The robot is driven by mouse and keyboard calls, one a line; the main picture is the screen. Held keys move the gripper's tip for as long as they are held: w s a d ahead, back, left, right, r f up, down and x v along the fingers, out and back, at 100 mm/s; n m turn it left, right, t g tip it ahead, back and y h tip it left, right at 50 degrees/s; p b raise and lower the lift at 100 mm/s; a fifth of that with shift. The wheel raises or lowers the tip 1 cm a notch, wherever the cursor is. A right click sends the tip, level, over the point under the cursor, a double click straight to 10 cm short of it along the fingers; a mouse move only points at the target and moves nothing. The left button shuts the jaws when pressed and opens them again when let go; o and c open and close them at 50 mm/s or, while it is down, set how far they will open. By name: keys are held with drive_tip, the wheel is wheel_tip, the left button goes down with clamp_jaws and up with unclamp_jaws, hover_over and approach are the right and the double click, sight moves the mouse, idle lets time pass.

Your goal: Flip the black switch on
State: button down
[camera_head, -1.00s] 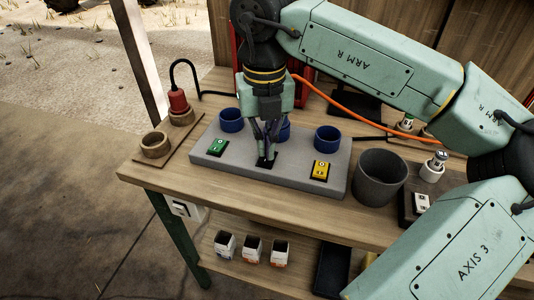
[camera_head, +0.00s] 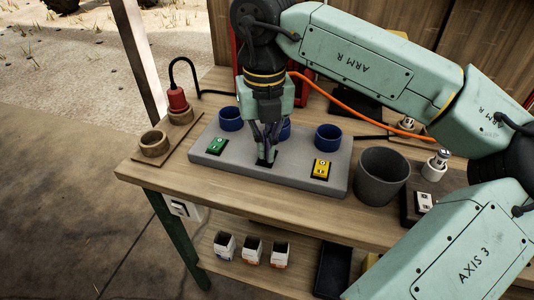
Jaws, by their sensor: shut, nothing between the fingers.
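A grey switch board (camera_head: 205,159) lies on the wooden workbench. A green switch (camera_head: 217,146) sits at its left and a yellow switch (camera_head: 320,168) at its right. The black switch (camera_head: 262,163) is between them, mostly hidden by my fingers. My gripper (camera_head: 265,157) points down over the black switch with its fingers shut and empty. The fingertips are at the switch; I cannot tell whether they press on it, or which way its rocker is tilted.
Blue cups (camera_head: 231,119) (camera_head: 327,138) stand along the board's back edge, one partly behind my gripper. A dark grey pot (camera_head: 381,177) stands right of the board. A wooden holder (camera_head: 153,143) and a red plug (camera_head: 177,99) are at left. An orange cable (camera_head: 345,105) runs behind.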

drive_tip(key=shift+f+b, duration=0.5)
drive_tip(key=shift+f, duration=0.15)
drive_tip(key=shift+r+p, duration=2.15)
drive_tip(key=shift+r, duration=1.4)
